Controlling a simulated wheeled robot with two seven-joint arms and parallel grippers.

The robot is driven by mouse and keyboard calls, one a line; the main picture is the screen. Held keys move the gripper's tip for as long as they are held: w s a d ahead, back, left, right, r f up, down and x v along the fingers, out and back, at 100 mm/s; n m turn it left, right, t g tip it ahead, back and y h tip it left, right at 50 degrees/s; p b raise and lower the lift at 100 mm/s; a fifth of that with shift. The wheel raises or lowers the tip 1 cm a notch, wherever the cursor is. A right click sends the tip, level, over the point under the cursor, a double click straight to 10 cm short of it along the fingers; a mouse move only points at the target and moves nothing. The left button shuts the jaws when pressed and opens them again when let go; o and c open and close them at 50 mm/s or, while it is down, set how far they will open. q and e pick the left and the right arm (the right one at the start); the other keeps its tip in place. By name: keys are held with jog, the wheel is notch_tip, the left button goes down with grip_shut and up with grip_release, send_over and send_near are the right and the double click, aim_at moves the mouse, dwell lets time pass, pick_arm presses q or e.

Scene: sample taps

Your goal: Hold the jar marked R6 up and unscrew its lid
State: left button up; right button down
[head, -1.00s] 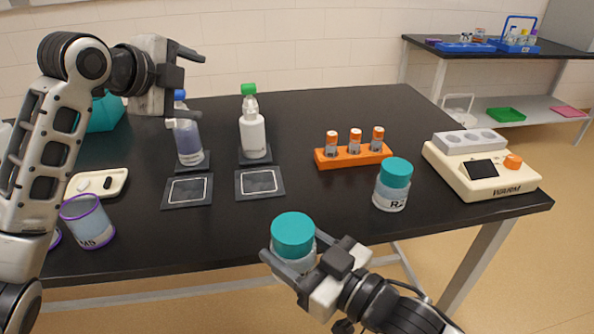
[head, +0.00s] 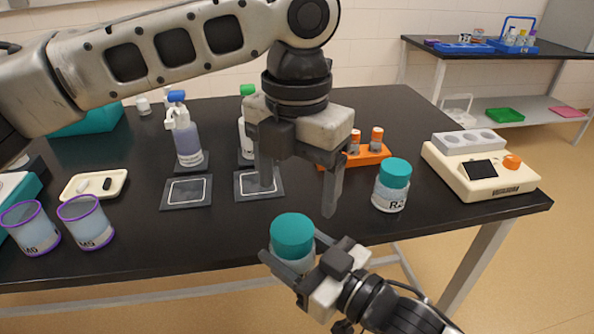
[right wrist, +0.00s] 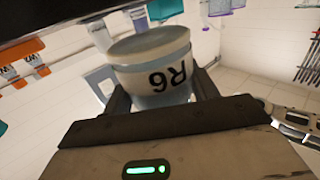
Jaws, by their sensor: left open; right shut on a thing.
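The jar marked R6 has a teal lid (head: 292,235) and a clear body with a white label. My right gripper (head: 296,262) is shut around the jar body and holds it upright, in front of the table's front edge. In the right wrist view the label of the jar (right wrist: 155,75) reads R6 upside down between the fingers. My left gripper (head: 300,195) is open and empty, fingers pointing down, above and behind the lid and apart from it. Another teal-lidded jar (head: 391,186), marked R2, stands on the table to the right.
An orange rack (head: 360,158) of vials is partly behind my left gripper. A warmer (head: 485,175) stands at the right. Two bottles (head: 187,140) (head: 247,140) stand near dark pads. Purple-rimmed beakers (head: 88,225) and a cream tray (head: 95,187) are at the left.

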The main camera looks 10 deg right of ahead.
aim_at(298, 228)
pick_arm(q)
notch_tip(298, 228, down, 7)
jog(key=shift+f, duration=0.1)
dwell(0.3)
jog(key=c, duration=1.1)
jog(key=shift+d, duration=0.1)
